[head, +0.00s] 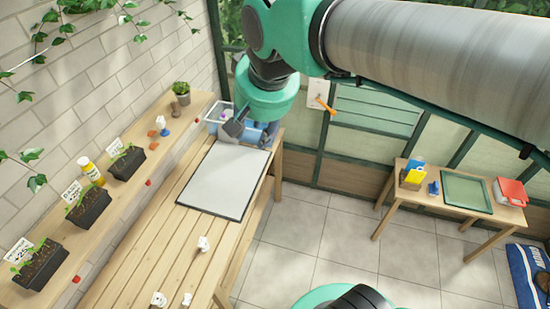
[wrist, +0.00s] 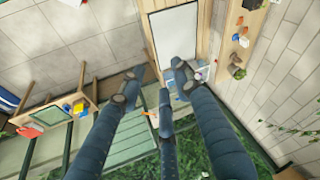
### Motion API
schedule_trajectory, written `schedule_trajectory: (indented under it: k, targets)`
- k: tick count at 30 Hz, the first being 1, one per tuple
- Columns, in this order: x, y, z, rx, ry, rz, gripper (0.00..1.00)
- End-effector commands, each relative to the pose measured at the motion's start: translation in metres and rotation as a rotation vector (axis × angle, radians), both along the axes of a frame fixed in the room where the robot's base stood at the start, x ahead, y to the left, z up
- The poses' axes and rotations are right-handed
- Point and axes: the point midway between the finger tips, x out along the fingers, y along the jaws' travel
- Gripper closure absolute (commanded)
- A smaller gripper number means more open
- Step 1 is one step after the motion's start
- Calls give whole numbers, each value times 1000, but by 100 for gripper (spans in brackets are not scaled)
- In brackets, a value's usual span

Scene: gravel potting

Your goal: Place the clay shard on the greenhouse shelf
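The greenhouse shelf (head: 60,222) is the long wooden board along the brick wall at left; it also shows at right in the wrist view (wrist: 229,50). Small orange-brown pieces lie on it, one of them (head: 160,121) beside a blue item; one may be the clay shard, but they are too small to tell. My gripper (head: 245,130) hangs over the far end of the slatted table, at the clear bin (head: 214,113). In the wrist view its three fingers (wrist: 155,82) are spread apart, with nothing visible between them.
A grey-white mat (head: 222,180) with a dark edge covers the far part of the slatted table (head: 150,240). Small white items (head: 203,243) lie nearer. The shelf carries planters (head: 90,208), a yellow bottle (head: 91,172) and a potted plant (head: 181,93). A side table (head: 450,200) stands right.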

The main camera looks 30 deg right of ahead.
Motion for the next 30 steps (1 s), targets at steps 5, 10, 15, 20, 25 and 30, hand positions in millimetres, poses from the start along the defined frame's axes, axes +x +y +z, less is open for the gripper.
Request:
schedule_trajectory:
  k: [5, 10, 15, 20, 25, 30]
  targets:
    - [-47, -11, -18, -48, -39, 92, 67]
    - [-80, -18, -37, -92, -67, 169, 67]
    - [-97, -21, -48, -119, -83, 213, 67]
    - [-102, -22, -52, -126, -85, 226, 67]
    - [-101, -22, -52, -126, -85, 226, 67]
    - [-101, -22, -53, -126, -85, 226, 67]
